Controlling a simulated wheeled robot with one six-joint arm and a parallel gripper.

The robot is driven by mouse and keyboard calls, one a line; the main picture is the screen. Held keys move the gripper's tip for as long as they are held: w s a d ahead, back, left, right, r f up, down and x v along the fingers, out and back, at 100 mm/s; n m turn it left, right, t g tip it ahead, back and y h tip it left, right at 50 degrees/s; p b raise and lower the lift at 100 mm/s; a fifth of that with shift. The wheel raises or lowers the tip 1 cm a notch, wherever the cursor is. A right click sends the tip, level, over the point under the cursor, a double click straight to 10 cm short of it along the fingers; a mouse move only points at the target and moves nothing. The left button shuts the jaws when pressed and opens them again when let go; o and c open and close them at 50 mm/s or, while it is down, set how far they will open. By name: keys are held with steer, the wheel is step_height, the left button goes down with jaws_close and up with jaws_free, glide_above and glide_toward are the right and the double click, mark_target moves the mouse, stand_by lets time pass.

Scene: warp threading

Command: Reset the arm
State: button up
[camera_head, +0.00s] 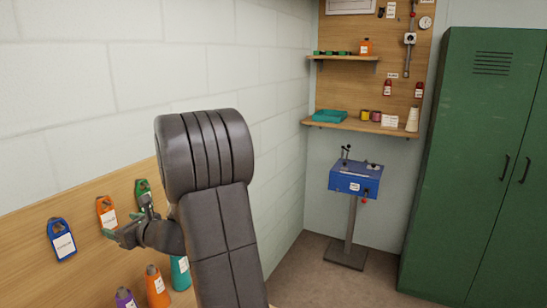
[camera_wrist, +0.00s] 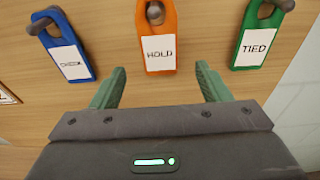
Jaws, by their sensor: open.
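My gripper (camera_wrist: 160,88) is open and empty, with its two green fingers spread apart in the wrist view. It is in front of a wooden board, facing an orange tag marked HOLD (camera_wrist: 158,30) that hangs on a peg. A blue tag marked CHECK (camera_wrist: 66,48) hangs to the left and a green tag marked TIED (camera_wrist: 258,38) to the right. In the head view my gripper (camera_head: 108,235) is at the lower left, close to the orange tag (camera_head: 107,212). My arm partly hides the green tag (camera_head: 143,188) there.
Below the tags stand purple (camera_head: 125,299), orange (camera_head: 156,286) and teal (camera_head: 180,272) bottles. A blue control box (camera_head: 355,181) on a post, wooden shelves (camera_head: 345,126) and a green locker (camera_head: 470,160) are at the right.

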mark_target(109, 220)
steer(key=p+x, duration=0.1)
steer(key=x, duration=0.5)
steer(key=shift+r+p, duration=0.1)
steer(key=shift+p, duration=0.25)
steer(key=shift+d, duration=0.15)
